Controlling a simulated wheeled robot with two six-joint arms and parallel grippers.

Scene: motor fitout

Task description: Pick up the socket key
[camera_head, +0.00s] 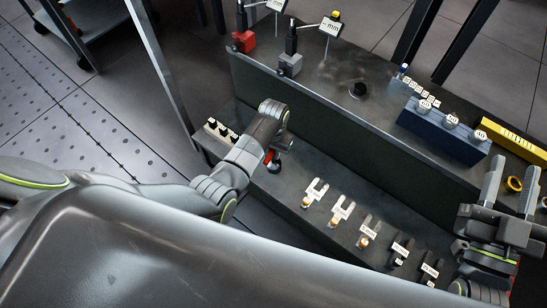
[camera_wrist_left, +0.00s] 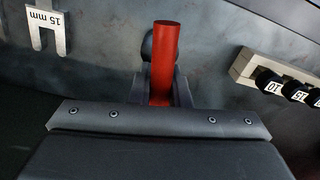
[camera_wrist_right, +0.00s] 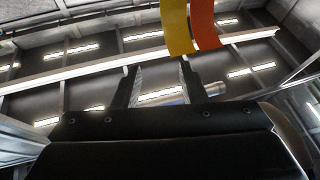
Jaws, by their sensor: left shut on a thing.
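The red-handled tool, which I take to be the socket key (camera_wrist_left: 165,55), stands between the fingers of my left gripper (camera_wrist_left: 160,92) in the left wrist view. In the head view its red part (camera_head: 269,156) shows below my left gripper (camera_head: 273,150), just above or at the lower shelf. A dark round part shows beside the red handle; the rest is hidden by the gripper. My left gripper is shut on it. My right gripper (camera_head: 511,185) is at the right edge of the head view, fingers apart and empty; it also shows in the right wrist view (camera_wrist_right: 158,85).
A light rack with black sockets (camera_head: 221,129) stands on the lower shelf left of my left gripper. Several forked pieces (camera_head: 314,193) lie right of it. The raised bench behind carries a blue block (camera_head: 445,132), a yellow holder (camera_head: 512,139), and red and grey stands.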

